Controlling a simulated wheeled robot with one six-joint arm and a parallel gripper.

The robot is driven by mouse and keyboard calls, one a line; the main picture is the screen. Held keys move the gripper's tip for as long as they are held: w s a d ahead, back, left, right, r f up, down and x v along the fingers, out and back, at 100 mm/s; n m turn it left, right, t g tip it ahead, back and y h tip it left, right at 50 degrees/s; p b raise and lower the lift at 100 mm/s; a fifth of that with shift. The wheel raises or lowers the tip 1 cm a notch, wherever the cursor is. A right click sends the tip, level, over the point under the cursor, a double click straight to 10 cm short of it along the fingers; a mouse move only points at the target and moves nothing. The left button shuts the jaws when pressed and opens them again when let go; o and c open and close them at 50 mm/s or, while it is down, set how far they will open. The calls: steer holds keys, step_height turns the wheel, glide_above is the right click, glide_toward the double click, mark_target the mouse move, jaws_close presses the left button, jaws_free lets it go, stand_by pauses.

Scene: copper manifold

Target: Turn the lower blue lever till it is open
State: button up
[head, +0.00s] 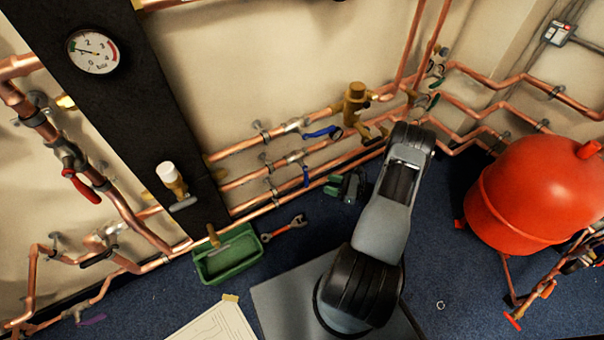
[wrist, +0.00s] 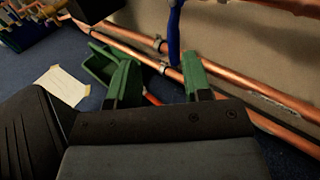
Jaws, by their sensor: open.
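The lower blue lever (head: 306,177) hangs down from its valve on the middle copper pipe, crosswise to the pipe. A blue lever, seemingly this one, hangs from the top edge of the wrist view (wrist: 174,40); its upper end is out of frame. The upper blue lever (head: 322,132) lies roughly along the upper pipe. My gripper (head: 333,185) is low near the floor, to the right of the lower lever, with its green fingers pointing towards it. In the wrist view my gripper (wrist: 158,72) is open and empty, and the lever appears beyond its fingertips.
Copper pipes (head: 250,211) run close along the wall. A green tray (head: 229,257) and a wrench (head: 284,228) lie on the floor to the left. A paper sheet (head: 214,324) lies in front. A red tank (head: 535,195) stands to the right, with open blue carpet between.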

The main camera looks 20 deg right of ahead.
mark_target(306, 178)
steer(key=w+a+f+m+t+h+b, duration=0.1)
steer(key=w+a+f+m+t+b, duration=0.1)
steer(key=w+a, duration=0.5)
steer(key=w, duration=0.2)
steer(key=shift+w+a+b, duration=0.25)
steer(key=shift+w+b, duration=0.1)
steer(key=shift+b, duration=0.05)
steer(key=shift+f, duration=0.1)
jaws_close()
stand_by(0.4)
